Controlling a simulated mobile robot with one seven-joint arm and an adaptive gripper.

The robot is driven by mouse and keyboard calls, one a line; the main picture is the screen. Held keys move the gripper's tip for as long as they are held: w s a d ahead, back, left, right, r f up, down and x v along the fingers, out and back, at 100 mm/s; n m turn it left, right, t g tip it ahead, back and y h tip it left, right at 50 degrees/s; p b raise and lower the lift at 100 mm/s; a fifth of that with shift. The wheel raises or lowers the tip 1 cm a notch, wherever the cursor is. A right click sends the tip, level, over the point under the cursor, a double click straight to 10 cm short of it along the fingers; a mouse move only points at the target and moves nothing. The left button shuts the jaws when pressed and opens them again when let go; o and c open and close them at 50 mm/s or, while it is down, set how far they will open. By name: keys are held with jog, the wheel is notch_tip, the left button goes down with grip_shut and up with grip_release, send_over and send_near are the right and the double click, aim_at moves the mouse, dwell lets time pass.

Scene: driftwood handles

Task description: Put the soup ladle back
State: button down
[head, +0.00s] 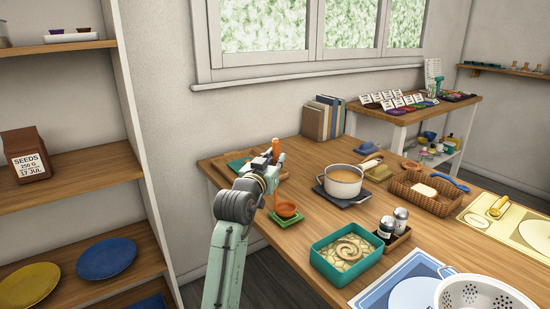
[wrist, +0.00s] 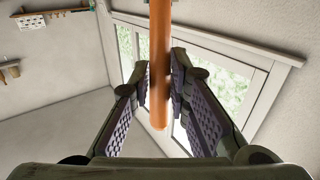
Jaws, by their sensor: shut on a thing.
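The soup ladle has an orange-brown handle (head: 275,148) that stands upright above my gripper (head: 268,170) in the head view. An orange bowl (head: 286,211), which looks like its lower end, is just below, over a small green square dish (head: 285,222). I cannot tell whether the bowl touches the dish. In the wrist view the round handle (wrist: 159,60) runs between the two fingers of my gripper (wrist: 167,95), which is shut on it. My gripper hides the middle of the ladle. A pot of soup (head: 343,182) stands on a dark trivet to the right.
A wicker basket (head: 425,192) is at the right. A green tray (head: 240,164) lies behind my gripper. Bare table (head: 315,225) shows between dish and pot.

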jog(key=shift+f, duration=0.2)
jog(key=c, duration=1.5)
grip_release()
jog(key=shift+r, duration=0.1)
jog(key=shift+r, duration=0.15)
jog(key=b+v, duration=0.3)
jog(key=v, duration=0.9)
